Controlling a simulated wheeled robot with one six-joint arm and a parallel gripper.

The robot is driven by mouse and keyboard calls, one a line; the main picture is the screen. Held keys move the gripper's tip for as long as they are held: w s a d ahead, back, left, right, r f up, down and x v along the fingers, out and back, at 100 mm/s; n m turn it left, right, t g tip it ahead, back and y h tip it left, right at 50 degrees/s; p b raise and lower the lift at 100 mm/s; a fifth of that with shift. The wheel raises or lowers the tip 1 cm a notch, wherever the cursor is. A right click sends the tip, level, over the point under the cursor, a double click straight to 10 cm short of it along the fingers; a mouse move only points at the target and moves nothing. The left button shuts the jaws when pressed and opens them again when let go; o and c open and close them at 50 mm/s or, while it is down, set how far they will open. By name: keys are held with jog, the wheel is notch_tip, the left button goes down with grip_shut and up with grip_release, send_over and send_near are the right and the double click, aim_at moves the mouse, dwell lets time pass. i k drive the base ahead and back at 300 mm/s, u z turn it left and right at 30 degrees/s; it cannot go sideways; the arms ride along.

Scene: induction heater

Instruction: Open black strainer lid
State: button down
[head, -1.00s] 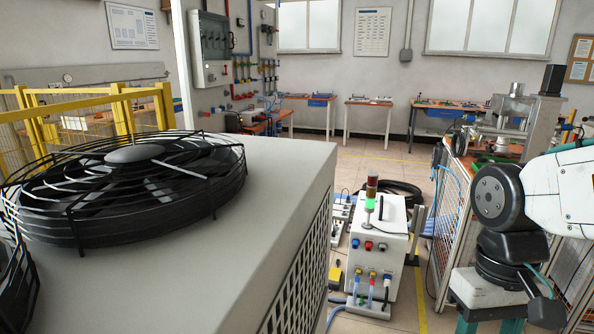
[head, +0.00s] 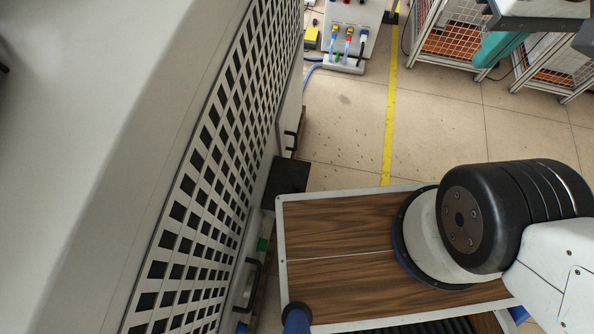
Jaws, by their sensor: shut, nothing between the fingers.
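The black strainer lid cannot be made out in this view. My gripper (head: 500,48) shows only in part at the top right edge, as a teal finger under a grey body cut off by the frame. It is shut and holds nothing that I can see. It hangs over the floor area near the wire-mesh cages.
A large grey cabinet (head: 75,150) with a grille fills the left side. A white control unit (head: 345,15) with coloured hoses stands at the top. Wire-mesh cages (head: 450,35) stand top right. Tiled floor with a yellow line (head: 388,130) is clear between them.

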aim_at(287, 176)
jog(key=u, duration=0.05)
jog(key=k, duration=0.9)
jog(key=u, duration=2.7)
jog(key=k, duration=1.2)
jog(key=z, duration=1.45)
jog(key=i, duration=0.5)
jog(key=z, duration=0.05)
